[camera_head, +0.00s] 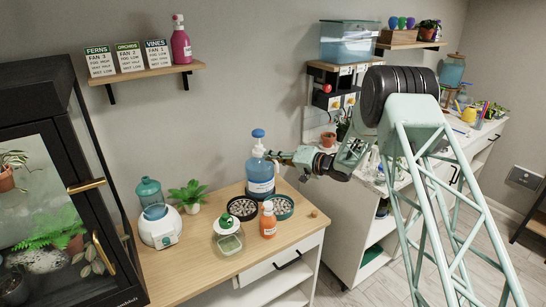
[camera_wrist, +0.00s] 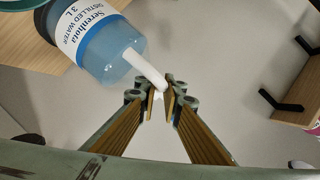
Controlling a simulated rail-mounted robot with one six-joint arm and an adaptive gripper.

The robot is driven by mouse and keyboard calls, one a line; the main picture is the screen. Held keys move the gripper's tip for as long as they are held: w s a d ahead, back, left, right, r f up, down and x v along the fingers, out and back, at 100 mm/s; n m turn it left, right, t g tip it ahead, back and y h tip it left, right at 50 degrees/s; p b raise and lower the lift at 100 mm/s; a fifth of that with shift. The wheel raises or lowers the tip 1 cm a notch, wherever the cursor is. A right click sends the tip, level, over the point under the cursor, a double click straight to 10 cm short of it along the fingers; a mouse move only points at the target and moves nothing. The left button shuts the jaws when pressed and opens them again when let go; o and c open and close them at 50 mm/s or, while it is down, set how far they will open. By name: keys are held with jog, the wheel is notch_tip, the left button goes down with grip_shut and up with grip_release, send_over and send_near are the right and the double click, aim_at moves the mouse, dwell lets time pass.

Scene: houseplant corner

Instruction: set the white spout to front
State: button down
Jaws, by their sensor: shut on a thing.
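A translucent blue distilled-water jug (camera_head: 261,178) with a white label and blue cap stands on the wooden cabinet top. It also shows at the upper left of the wrist view (camera_wrist: 95,40). Its white spout (camera_wrist: 146,67) sticks out from the jug to my fingertips. My gripper (camera_wrist: 160,92) is shut on the spout's outer end. In the head view my gripper (camera_head: 280,156) is beside the jug's upper right, and the spout is too small to make out clearly there.
A plant (camera_head: 188,195) is behind left. The cabinet's front right corner is fairly clear.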

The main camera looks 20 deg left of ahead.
jog(key=c, duration=2.8)
grip_release()
jog(key=shift+w+d, duration=0.1)
jog(key=shift+d, duration=0.1)
jog(key=shift+v, duration=5.85)
